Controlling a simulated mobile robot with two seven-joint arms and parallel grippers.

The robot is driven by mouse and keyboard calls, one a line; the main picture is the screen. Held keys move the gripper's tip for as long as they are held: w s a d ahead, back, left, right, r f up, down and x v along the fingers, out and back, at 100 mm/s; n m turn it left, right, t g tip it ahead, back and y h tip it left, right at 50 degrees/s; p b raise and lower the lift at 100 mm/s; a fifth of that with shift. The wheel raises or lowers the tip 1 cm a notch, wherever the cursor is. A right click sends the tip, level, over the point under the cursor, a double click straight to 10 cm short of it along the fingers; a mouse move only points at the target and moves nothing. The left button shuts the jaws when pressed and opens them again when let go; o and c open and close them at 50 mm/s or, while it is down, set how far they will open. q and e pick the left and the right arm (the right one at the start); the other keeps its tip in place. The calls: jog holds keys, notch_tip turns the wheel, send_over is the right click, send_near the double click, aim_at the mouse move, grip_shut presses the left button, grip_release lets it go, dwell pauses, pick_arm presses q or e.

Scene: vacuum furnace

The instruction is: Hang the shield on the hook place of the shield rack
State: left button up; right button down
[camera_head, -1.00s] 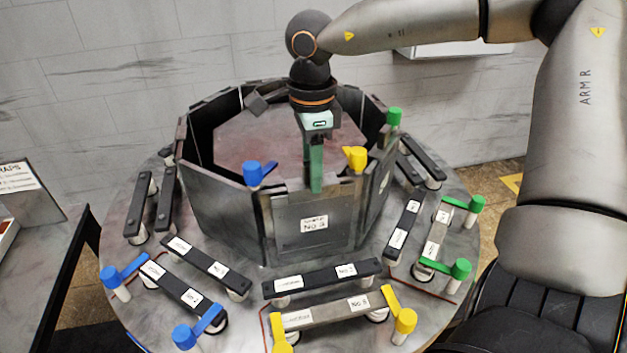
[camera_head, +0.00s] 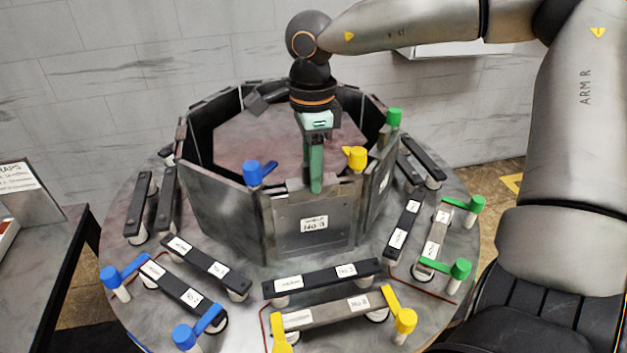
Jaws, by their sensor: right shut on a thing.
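My right gripper (camera_head: 316,178) points down at the front of the ring of dark panels and is shut on the top edge of the shield (camera_head: 306,240). My left gripper is not in view.
The round metal table (camera_head: 150,275) carries several dark bars on posts. Blue, yellow and green levers stand around its rim, with a labelled bar (camera_head: 325,312) at the front. A dark side table (camera_head: 40,270) with a sign stands at the left.

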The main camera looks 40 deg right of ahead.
jog(key=shift+r, duration=0.1)
jog(key=shift+r, duration=0.1)
jog(key=shift+r+p, duration=0.5)
jog(key=shift+s+r+p, duration=0.1)
jog(key=shift+r+p, duration=0.75)
jog(key=shift+r, duration=0.5)
jog(key=s+a+r, duration=0.2)
jog(key=s+a, duration=0.1)
jog(key=s, duration=0.3)
jog(key=shift+a+b, duration=0.25)
jog(key=shift+b, duration=0.1)
